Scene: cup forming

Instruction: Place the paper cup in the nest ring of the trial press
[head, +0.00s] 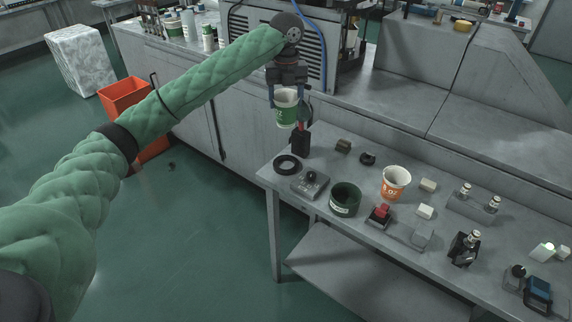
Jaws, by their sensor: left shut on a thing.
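My left gripper (286,95) is shut on a green-and-white paper cup (286,110). It holds the cup upright in the air, beyond the left end of the grey worktable (330,238). A flat black ring (287,164) lies on the table's left end, nearer to me than the cup. I cannot tell whether it is the nest ring. A dark-framed machine (352,45) stands at the back, partly cut off by the top edge. I cannot tell whether it is the trial press. My right gripper is not in view.
The table holds a control box (310,184), a dark green tub (345,199), an orange-and-white cup (395,182), a red-topped tool (380,214) and a vial holder (473,206). A grey cabinet with a louvred panel stands behind my gripper. An orange bin (122,96) is at left.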

